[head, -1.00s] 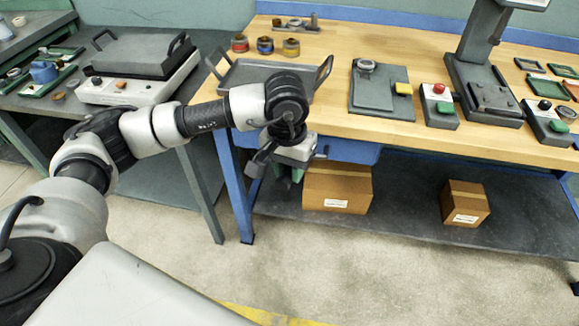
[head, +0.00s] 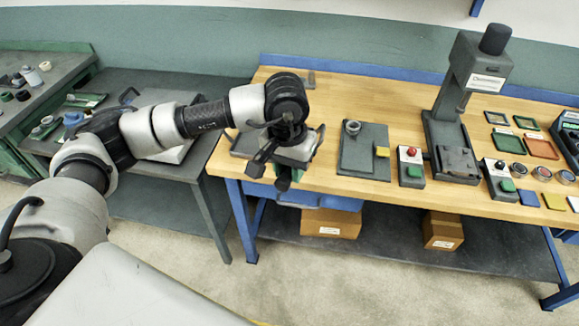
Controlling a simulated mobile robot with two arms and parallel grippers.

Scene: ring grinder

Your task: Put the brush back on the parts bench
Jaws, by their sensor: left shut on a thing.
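My left gripper (head: 285,172) points down in front of the wooden-topped bench (head: 330,95), near its front left edge. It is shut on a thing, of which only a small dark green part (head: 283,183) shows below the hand. This may be the brush, but the hand hides most of it. No other brush can be made out. A grey bench (head: 130,210) stands left of the wooden one, and a green bench (head: 22,130) with small parts stands at the far left. I cannot tell which is the parts bench. My right gripper is out of view.
The wooden bench carries a press (head: 455,130), a grey plate (head: 365,160), a red-button box (head: 410,167), a green-button box (head: 499,180) and several rings and trays at right. My arm partly covers a grey tray (head: 245,143). Cardboard boxes (head: 330,223) sit on the lower shelf.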

